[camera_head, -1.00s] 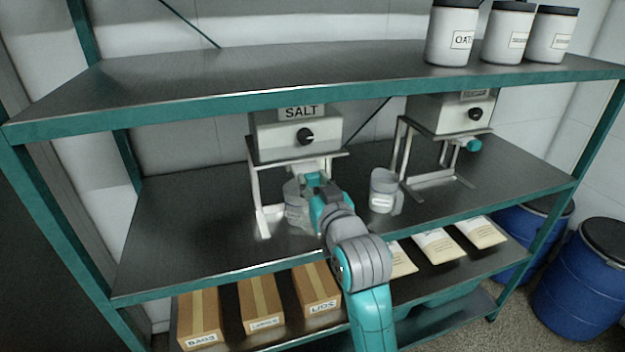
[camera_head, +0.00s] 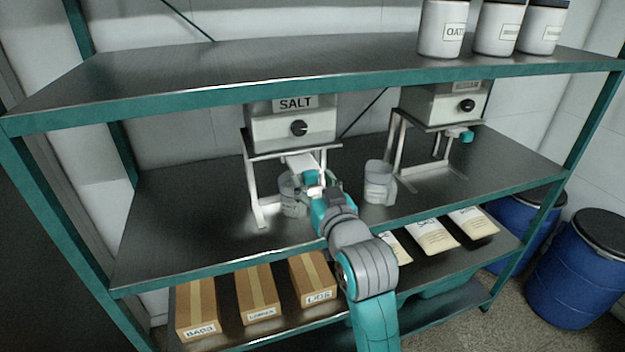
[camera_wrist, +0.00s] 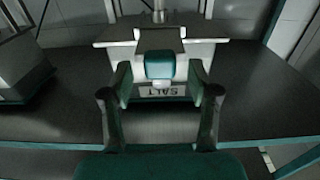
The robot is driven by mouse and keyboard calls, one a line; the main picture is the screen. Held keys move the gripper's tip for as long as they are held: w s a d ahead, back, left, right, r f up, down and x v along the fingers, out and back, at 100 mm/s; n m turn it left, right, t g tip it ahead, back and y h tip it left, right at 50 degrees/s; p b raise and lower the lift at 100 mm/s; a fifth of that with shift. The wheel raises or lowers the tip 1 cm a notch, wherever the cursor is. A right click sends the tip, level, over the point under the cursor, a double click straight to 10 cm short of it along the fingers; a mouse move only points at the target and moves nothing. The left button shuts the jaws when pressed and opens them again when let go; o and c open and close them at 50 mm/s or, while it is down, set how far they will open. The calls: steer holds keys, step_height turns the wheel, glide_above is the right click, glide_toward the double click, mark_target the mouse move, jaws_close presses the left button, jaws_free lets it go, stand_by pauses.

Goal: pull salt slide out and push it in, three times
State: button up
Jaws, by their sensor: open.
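The salt dispenser (camera_head: 292,127) is a light box with a black knob and a SALT label, on a metal stand on the middle shelf. Its pale slide (camera_head: 300,161) sticks out at the front under the box. In the wrist view the slide's teal handle (camera_wrist: 160,66) lies between the two fingers of my gripper (camera_wrist: 160,82). The fingers are apart, with gaps at both sides of the handle. In the head view my gripper (camera_head: 318,189) is just in front of the slide and partly hides its handle. A clear cup (camera_head: 290,196) stands under the dispenser, partly covered by my arm.
A second clear cup (camera_head: 379,184) stands to the right of my gripper. Another dispenser (camera_head: 440,104) with a teal handle is further right. The upper shelf's front edge (camera_head: 200,102) runs above. The left part of the middle shelf (camera_head: 180,225) is bare.

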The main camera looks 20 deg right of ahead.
steer(key=s, duration=0.6)
steer(key=shift+s, duration=0.1)
steer(key=s+f+g, duration=0.2)
steer(key=s+f, duration=1.5)
steer(key=f, duration=0.4)
steer(key=s+f, duration=0.2)
steer(key=s, duration=1.1)
steer(key=s+f+g, duration=0.1)
steer(key=s+f, duration=0.2)
steer(key=s, duration=1)
steer(key=shift+w, duration=0.1)
